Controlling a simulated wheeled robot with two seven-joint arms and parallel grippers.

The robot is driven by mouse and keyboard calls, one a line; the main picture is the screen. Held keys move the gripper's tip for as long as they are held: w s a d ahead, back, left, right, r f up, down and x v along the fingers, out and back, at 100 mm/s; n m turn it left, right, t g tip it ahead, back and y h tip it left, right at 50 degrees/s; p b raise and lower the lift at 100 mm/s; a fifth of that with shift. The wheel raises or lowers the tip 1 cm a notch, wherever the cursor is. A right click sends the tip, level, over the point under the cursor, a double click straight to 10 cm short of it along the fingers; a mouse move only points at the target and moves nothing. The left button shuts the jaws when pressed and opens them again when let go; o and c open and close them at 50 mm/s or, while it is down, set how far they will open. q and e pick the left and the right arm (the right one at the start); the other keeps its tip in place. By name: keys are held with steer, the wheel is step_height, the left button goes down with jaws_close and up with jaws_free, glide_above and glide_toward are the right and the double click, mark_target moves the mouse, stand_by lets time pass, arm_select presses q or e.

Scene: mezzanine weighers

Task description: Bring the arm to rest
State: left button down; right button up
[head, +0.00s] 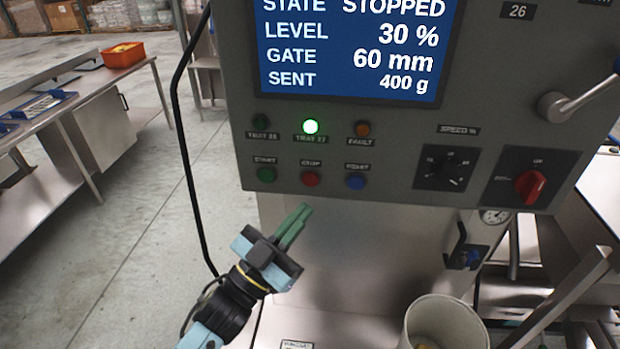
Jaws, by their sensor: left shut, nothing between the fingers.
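My left gripper (293,226) has green fingers and is shut and empty. My left arm comes in from the bottom left, and the fingers point up and to the right. The gripper hangs in front of the machine's steel body, just below the grey control panel (400,122). In the picture its tips lie below the red stop button (311,179); I see no contact with it. My right gripper is not in view.
The panel's screen (350,48) reads STOPPED. A green lamp (310,127) is lit. A black cable (186,150) hangs left of the panel. A pale bucket (445,312) stands at the lower right. A steel bench (70,115) with an orange bin (124,56) is at left; open floor lies between.

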arm_select(q)
steer(key=shift+f, duration=0.1)
stand_by(0.4)
steer(key=w+a+f+n+g+y+b, duration=0.15)
steer(key=f+y, duration=0.25)
steer(key=f, duration=0.7)
steer(key=w+a+f+n+y+b, duration=0.1)
steer(key=a+f+n+y+b, duration=0.15)
steer(key=f, duration=0.85)
steer(key=s+a+f+n+g+y+b, duration=0.1)
steer(key=s+a+f+g+y+b, duration=0.2)
steer(key=f, duration=0.9)
steer(key=s+a+f+n+g+y, duration=0.15)
steer(key=s+a+f, duration=0.35)
steer(key=f, duration=0.7)
steer(key=s+a+f+n+g+y+b, duration=0.1)
steer(key=s+a+f+g+y+b, duration=0.15)
steer(key=s+f, duration=0.65)
steer(key=s+a+f+g+y+b, duration=0.15)
steer(key=s+f+g, duration=0.25)
steer(key=s+f, duration=0.5)
steer(key=s+a+f+g+b, duration=0.1)
steer(key=s+f, duration=0.3)
steer(key=s, duration=0.4)
steer(key=s+a+f+g+b, duration=0.1)
steer(key=s+a+f+g, duration=0.1)
steer(key=s, duration=0.7)
steer(key=shift+s+f+n+g, duration=0.15)
steer(key=shift+f+n+g, duration=0.2)
steer(key=shift+f+g, duration=0.45)
